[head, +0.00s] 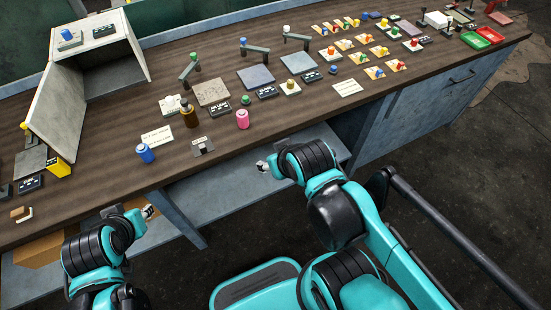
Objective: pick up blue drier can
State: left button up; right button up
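A small blue can (145,153) stands upright near the front edge of the wooden bench, left of the middle, in the head view. It is likely the blue drier can. My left gripper (148,212) is low at the left, in front of the bench and below the blue can, apart from it. My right gripper (262,166) is in front of the bench, right of the blue can and clear of it. Both grippers are small in the view, and I cannot tell whether their fingers are open. I see nothing held in either.
The wooden bench (120,190) carries a pink can (242,119), a brown bottle (189,114) and a small grey switch block (202,146) near the blue can. A white label card (157,135) lies behind it. An open grey cabinet (100,85) stands at the left.

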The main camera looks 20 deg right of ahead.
aim_at(143, 150)
jog(key=i+j, duration=0.7)
jog(key=j+u, duration=0.05)
